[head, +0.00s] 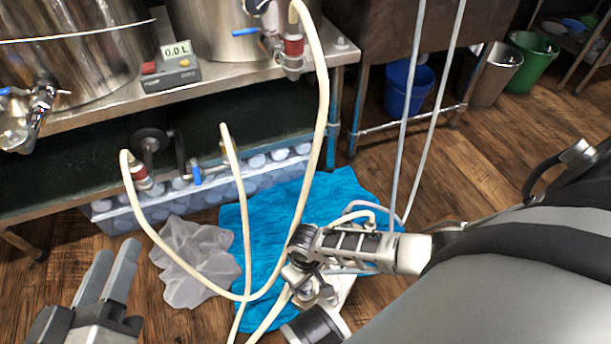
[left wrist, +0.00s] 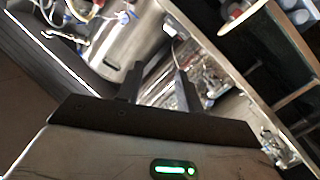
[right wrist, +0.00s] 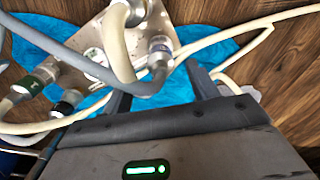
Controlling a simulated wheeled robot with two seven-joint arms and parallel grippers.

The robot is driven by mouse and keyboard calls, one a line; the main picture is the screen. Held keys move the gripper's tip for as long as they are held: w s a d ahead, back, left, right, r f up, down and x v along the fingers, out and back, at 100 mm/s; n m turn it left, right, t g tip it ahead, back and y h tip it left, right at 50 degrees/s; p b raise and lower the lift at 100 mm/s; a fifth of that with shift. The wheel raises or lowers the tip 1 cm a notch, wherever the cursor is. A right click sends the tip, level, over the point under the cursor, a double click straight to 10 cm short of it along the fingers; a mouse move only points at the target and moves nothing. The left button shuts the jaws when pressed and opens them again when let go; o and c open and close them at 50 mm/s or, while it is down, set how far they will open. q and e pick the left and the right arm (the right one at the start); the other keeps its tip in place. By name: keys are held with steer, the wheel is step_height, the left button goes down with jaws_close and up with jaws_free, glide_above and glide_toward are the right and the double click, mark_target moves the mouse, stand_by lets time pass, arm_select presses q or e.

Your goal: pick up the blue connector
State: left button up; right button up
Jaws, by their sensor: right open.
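In the right wrist view, a metal fitting with a bluish band (right wrist: 160,46) sits on a pale plate (right wrist: 92,48) with other hose fittings. It looks like the blue connector, but I cannot be sure of its colour. My right gripper (right wrist: 158,80) is open, its fingers on either side of a grey-blue hose just below this fitting. The fitting is beyond the fingertips and not held. In the head view I cannot make out the right fingers clearly. My left gripper (head: 117,250) is open and empty at the lower left; its fingers also show in the left wrist view (left wrist: 158,72).
A blue cloth (head: 262,225) and a crumpled translucent sheet (head: 192,262) lie on the wooden floor. A blue bucket (head: 408,88) stands behind.

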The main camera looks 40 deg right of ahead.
step_height(320, 180, down, 5)
steer(key=b, duration=0.3)
steer(key=shift+r, duration=0.1)
arm_select(q)
steer(key=r+m+t, duration=0.1)
steer(key=w+r+m+t+h, duration=0.1)
steer(key=r, duration=0.1)
steer(key=w+r+m+t, duration=0.1)
steer(key=r, duration=0.1)
steer(key=shift+w+a+h, duration=0.15)
steer(key=shift+a+h, duration=0.25)
arm_select(e)
steer(key=c, duration=1.1)
